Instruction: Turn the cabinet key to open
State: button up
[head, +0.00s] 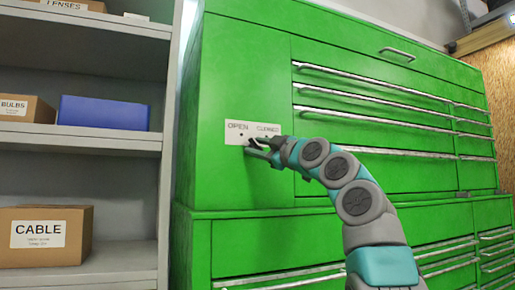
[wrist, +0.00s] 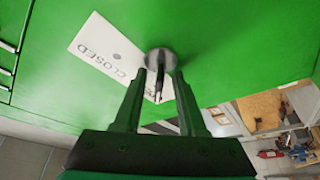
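The green cabinet (head: 245,75) fills the middle and right of the head view. A white label (head: 232,128) on its front reads OPEN on the left and CLOSED on the right. My gripper (head: 258,148) is at the label, and my arm hides part of the area. The two fingers of my gripper (wrist: 159,74) stand apart, one on each side of the key, with gaps visible. Which word the key points to is unclear.
Grey shelves (head: 75,140) stand left of the cabinet with a blue bin (head: 103,112), a CABLE box (head: 45,236) and a BULBS box (head: 25,108). Drawers with long metal handles (head: 370,98) lie right of my gripper. The wrist view shows a cluttered bench area (wrist: 270,110) at lower right.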

jog(key=shift+s+d+f+b, duration=0.2)
jog(key=shift+s+b, duration=0.05)
jog(key=shift+b, duration=0.05)
jog(key=b+v, duration=0.3)
jog(key=v, duration=0.4)
jog(key=shift+b, duration=0.35)
